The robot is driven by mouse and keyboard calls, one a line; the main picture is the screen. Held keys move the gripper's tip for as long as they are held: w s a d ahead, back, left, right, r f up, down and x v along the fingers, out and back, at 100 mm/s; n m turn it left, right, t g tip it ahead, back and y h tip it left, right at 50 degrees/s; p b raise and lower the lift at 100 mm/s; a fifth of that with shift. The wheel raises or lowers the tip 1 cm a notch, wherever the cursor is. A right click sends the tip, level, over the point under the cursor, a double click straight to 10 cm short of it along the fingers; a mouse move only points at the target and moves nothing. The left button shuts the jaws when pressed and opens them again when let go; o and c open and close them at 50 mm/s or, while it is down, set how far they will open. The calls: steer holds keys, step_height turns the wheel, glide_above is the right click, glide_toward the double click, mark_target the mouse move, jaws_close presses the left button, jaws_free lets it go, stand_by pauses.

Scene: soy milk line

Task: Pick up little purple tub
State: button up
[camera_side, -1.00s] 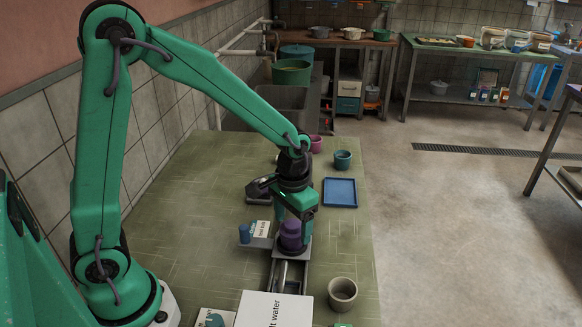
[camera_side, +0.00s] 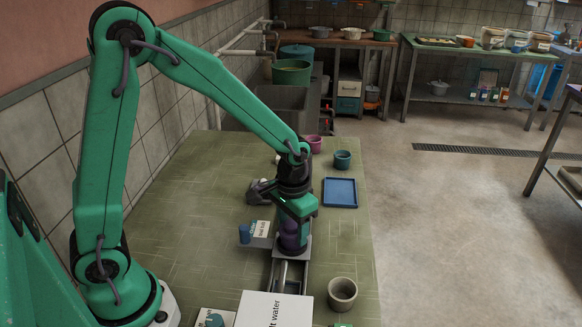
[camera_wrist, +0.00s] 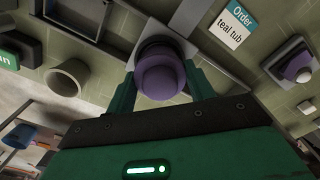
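The little purple tub (camera_side: 290,238) stands upright on a grey plate at the end of a metal rail in the side view. In the wrist view the purple tub (camera_wrist: 160,77) is between my fingers, seen from above. My gripper (camera_side: 292,230) points down with its fingers on either side of the tub. In the wrist view my gripper (camera_wrist: 160,88) is open, with a narrow gap beside the tub. The fingertips and the tub's lower part are partly hidden.
A grey pot (camera_side: 342,294), blue tray (camera_side: 340,193), teal cup (camera_side: 342,160) and white box (camera_side: 272,311) stand around.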

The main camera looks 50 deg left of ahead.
steer(key=shift+r, duration=0.1)
steer(key=shift+r, duration=4.95)
steer(key=shift+w, duration=0.1)
